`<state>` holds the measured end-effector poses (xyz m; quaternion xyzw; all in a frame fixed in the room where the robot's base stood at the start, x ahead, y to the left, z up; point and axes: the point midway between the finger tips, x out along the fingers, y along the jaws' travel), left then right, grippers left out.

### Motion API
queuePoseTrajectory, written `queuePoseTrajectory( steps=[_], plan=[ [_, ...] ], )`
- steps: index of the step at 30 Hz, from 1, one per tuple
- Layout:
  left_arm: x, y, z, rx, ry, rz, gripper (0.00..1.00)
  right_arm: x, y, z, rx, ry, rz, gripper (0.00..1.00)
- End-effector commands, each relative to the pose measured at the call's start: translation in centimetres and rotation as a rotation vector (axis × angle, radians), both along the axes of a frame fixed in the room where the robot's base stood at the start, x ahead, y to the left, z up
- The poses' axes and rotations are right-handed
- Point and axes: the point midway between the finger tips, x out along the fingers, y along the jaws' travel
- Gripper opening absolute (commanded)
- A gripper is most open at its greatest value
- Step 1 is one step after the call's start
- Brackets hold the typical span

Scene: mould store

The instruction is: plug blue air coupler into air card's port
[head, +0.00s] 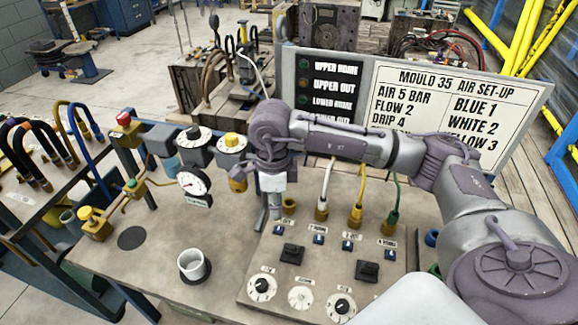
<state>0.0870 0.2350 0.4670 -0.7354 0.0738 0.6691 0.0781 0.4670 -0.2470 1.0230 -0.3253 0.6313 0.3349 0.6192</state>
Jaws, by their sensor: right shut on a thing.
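The air card (455,100) stands at the back of the bench and reads "BLUE 1, WHITE 2, YELLOW 3". In front is a port panel (262,250). Its leftmost visible brass port (289,205) has no hose in it. White (321,208), yellow (356,215) and green (392,219) hoses stand in a row to its right. My right gripper (270,213) points down just left of the brass port, over the panel's back left corner. It is shut, but what it holds is too small and covered to make out. I cannot pick out the blue coupler. My left gripper is out of view.
A gauge (194,183), regulator knobs (231,142) and a yellow valve (95,222) stand on the bench's left side. Knobs (262,288) line the panel's front.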

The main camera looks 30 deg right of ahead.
Motion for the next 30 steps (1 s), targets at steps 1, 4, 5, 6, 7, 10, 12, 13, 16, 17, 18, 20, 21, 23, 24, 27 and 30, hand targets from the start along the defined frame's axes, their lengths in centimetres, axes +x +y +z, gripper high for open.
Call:
queuePoseTrajectory(
  steps=[1, 4, 5, 6, 7, 10, 12, 13, 16, 17, 18, 20, 21, 23, 24, 27, 30],
  plan=[
    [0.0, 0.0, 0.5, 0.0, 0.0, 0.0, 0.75, 0.7, -0.7, 0.4, -0.004, 0.0, -0.163, 0.0],
    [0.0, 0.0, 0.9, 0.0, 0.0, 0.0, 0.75, 1.9, -2.0, 0.6, -0.011, -0.002, -0.5, 0.0],
    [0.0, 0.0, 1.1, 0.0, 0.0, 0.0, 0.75, 2.3, -2.4, 0.6, -0.012, -0.003, -0.602, 0.0],
    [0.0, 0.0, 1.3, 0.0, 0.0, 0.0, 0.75, 2.8, -3.0, 0.7, -0.015, -0.003, -0.737, 0.0],
    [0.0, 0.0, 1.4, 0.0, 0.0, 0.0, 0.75, 3.1, -3.4, 0.7, -0.017, -0.003, -0.837, 0.0],
    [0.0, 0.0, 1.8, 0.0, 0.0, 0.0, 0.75, 4.1, -4.7, 0.9, -0.02, -0.006, -1.154, 0.0],
    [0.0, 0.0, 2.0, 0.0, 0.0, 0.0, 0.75, 4.8, -5.5, 1.1, -0.022, -0.008, -1.348, 0.0],
    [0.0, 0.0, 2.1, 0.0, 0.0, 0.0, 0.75, 5.0, -5.9, 1.1, -0.022, -0.009, -1.423, 0.0],
    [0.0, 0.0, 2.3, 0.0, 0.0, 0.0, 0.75, 5.6, -6.8, 1.2, -0.022, -0.011, -1.626, 0.0],
    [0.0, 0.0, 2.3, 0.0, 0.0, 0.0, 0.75, 5.7, -7.0, 1.2, -0.023, -0.011, -1.674, 0.0],
    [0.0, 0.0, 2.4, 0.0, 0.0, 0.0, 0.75, 5.9, -7.2, 1.2, -0.023, -0.011, -1.726, 0.0],
    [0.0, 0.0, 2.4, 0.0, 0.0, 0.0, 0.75, 6.0, -7.5, 1.2, -0.023, -0.012, -1.785, 0.0],
    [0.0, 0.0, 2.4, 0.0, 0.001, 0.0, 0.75, 6.1, -7.6, 1.2, -0.023, -0.012, -1.811, 0.0],
    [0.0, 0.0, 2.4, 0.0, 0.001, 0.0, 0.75, 6.1, -7.7, 1.1, -0.023, -0.013, -1.832, 0.0],
    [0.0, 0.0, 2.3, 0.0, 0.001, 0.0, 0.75, 6.1, -7.7, 1.0, -0.023, -0.012, -1.84, 0.0],
    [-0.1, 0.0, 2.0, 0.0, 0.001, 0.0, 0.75, 6.1, -7.7, 0.6, -0.023, -0.012, -1.841, 0.0],
    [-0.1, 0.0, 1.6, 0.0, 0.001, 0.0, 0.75, 6.1, -7.7, 0.0, -0.024, -0.012, -1.84, 0.0]
  ],
)
